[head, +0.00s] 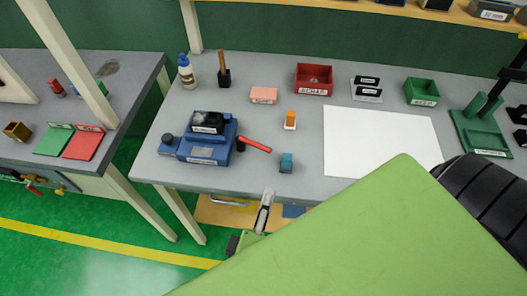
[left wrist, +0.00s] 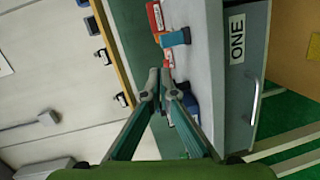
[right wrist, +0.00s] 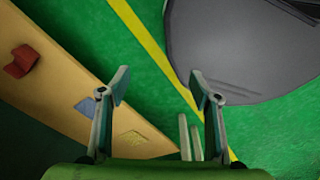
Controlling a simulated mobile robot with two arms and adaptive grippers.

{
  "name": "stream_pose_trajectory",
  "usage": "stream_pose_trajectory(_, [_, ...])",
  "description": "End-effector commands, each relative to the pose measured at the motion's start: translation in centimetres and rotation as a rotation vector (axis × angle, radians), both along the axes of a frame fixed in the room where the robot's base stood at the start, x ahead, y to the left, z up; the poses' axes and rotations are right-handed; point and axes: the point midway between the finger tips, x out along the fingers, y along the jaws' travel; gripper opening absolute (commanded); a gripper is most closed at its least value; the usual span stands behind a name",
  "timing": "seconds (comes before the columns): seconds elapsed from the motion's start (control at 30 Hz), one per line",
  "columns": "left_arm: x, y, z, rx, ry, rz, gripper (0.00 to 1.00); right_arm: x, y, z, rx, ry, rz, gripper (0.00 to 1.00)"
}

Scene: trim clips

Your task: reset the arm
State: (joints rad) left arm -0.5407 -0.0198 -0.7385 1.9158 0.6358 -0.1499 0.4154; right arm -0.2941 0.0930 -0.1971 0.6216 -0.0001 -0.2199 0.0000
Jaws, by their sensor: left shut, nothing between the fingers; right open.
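My left gripper (head: 266,196) is shut and empty. In the head view it is at the front edge of the grey workbench (head: 310,188), below the teal block. Its closed fingertips also show in the left wrist view (left wrist: 164,78), with the bench front and its "ONE" label to the right. My right gripper (right wrist: 158,86) is open, with nothing between its fingers. In the right wrist view it is above the green floor beside a wooden shelf board. It is not visible in the head view.
On the bench are a blue vise-like device (head: 200,145) with a red handle, a teal block (head: 286,162), an orange block (head: 290,119), a white sheet (head: 375,140), a red bin (head: 314,78) and a green bin (head: 422,91). A side table (head: 30,115) stands left.

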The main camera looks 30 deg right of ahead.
Motion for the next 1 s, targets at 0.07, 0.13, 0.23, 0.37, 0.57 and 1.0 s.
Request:
stream_pose_trajectory(0.07, [-0.4, 0.1, 0.0, 0.000, 0.000, 0.000, 0.00, -0.4, 0.4, -0.1, 0.005, 0.005, -0.002, 0.58])
stream_pose_trajectory(0.13, [-0.5, 0.1, 0.1, -0.001, -0.001, 0.001, 0.00, -0.7, 0.8, -0.2, 0.010, 0.008, -0.002, 0.58])
stream_pose_trajectory(0.23, [-0.5, 0.1, 0.1, 0.000, -0.002, 0.001, 0.00, -0.8, 1.5, -0.2, 0.017, 0.010, -0.003, 0.58])
stream_pose_trajectory(0.37, [-0.5, 0.1, 0.1, 0.001, -0.001, 0.000, 0.00, -0.8, 1.8, -0.2, 0.021, 0.010, -0.003, 0.58])
stream_pose_trajectory(0.57, [-0.5, 0.1, 0.1, 0.000, 0.000, 0.000, 0.00, -0.8, 1.8, -0.2, 0.021, 0.010, -0.002, 0.58])
stream_pose_trajectory(1.0, [-1.3, 4.3, -16.7, 0.384, 0.030, -0.062, 0.00, -0.7, 1.0, -0.8, 0.011, 0.010, 0.001, 0.58])
